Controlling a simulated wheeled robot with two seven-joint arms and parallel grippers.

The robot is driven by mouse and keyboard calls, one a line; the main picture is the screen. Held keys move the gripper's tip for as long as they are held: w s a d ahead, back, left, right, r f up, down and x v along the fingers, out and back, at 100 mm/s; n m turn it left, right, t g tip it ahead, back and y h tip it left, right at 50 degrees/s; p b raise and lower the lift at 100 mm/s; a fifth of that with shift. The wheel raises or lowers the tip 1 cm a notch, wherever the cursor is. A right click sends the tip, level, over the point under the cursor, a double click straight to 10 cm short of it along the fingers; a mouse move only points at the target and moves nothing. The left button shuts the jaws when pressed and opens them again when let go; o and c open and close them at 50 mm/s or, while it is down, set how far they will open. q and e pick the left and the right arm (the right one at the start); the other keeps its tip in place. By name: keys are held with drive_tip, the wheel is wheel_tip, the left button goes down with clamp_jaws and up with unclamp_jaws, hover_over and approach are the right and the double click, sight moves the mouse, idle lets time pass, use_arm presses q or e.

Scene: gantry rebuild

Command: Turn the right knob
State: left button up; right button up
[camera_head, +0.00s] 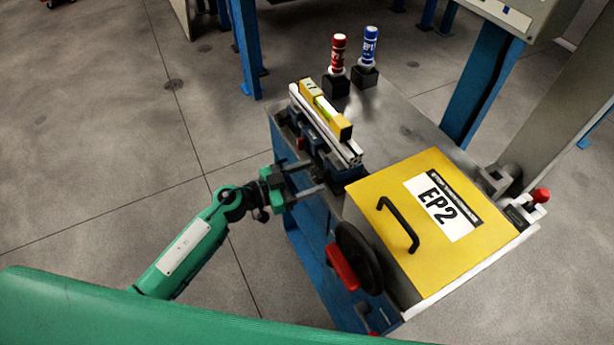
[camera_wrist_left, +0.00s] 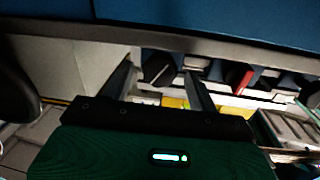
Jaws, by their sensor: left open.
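A row of blue blocks with knobs sits along the left edge of the bench, under a metal rail. In the left wrist view a black knob (camera_wrist_left: 158,68) shows between my fingertips, then a red knob (camera_wrist_left: 240,78) and another dark knob (camera_wrist_left: 288,82) to its right. In the head view the red knob (camera_head: 300,143) is in the middle of the row. My left gripper (camera_head: 312,177) is open, its two fingers pointing at the near right end of the row. It also shows in the left wrist view (camera_wrist_left: 160,75). Contact cannot be told. My right gripper is not in view.
A yellow EP2 cover (camera_head: 405,260) with a black handle and a black handwheel (camera_head: 358,255) with a red grip stand close to the gripper. A yellow level (camera_head: 325,110) lies on the rail. Red (camera_head: 338,55) and blue bottles (camera_head: 369,48) stand behind.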

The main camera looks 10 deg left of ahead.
use_arm(q)
drive_tip(key=shift+c, duration=0.5)
drive_tip(key=c, duration=0.9)
drive_tip(key=shift+r, duration=0.1)
drive_tip(key=shift+r+m+p, duration=0.15)
drive_tip(key=shift+m+p, duration=0.65)
drive_tip(key=shift+p, duration=0.1)
drive_tip(key=shift+m+p, duration=0.7)
drive_tip(key=shift+m, duration=1.3)
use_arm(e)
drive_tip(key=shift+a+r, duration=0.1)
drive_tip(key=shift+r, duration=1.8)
use_arm(q)
drive_tip(key=shift+s+f+y, duration=0.1)
drive_tip(key=shift+f+y, duration=0.1)
drive_tip(key=shift+y, duration=0.1)
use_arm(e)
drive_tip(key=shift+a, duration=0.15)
